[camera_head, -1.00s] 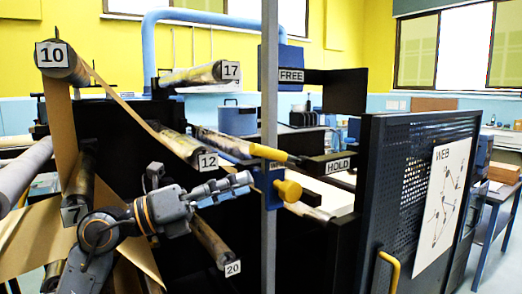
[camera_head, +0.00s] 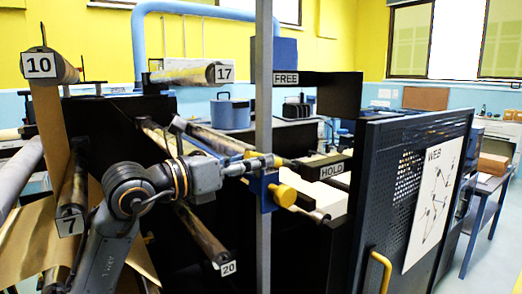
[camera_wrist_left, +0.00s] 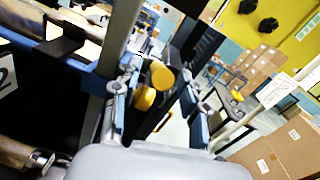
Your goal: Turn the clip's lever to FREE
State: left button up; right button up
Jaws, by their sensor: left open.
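The clip is a blue block (camera_head: 264,188) on a grey upright post (camera_head: 264,100), with a yellow knob (camera_head: 284,195) on its front. The FREE label (camera_head: 286,78) is above and the HOLD label (camera_head: 332,171) is lower right. My left gripper (camera_head: 268,161) is at the post, just above the blue block, on the HOLD label's side rather than up by FREE. It covers the lever's yellow part. In the left wrist view my left gripper (camera_wrist_left: 158,112) is open, with yellow parts (camera_wrist_left: 145,97) between its fingers. I cannot tell whether they touch. My right gripper is out of view.
Rollers marked 10 (camera_head: 52,66), 17 (camera_head: 195,74), 7 (camera_head: 75,190) and 20 (camera_head: 205,238) surround my left arm. A dark perforated panel (camera_head: 405,180) with a yellow handle (camera_head: 381,268) stands to the right. Brown paper (camera_head: 48,130) hangs at left.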

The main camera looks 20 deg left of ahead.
pick_arm(q)
jog(key=shift+x, duration=1.1)
grip_shut()
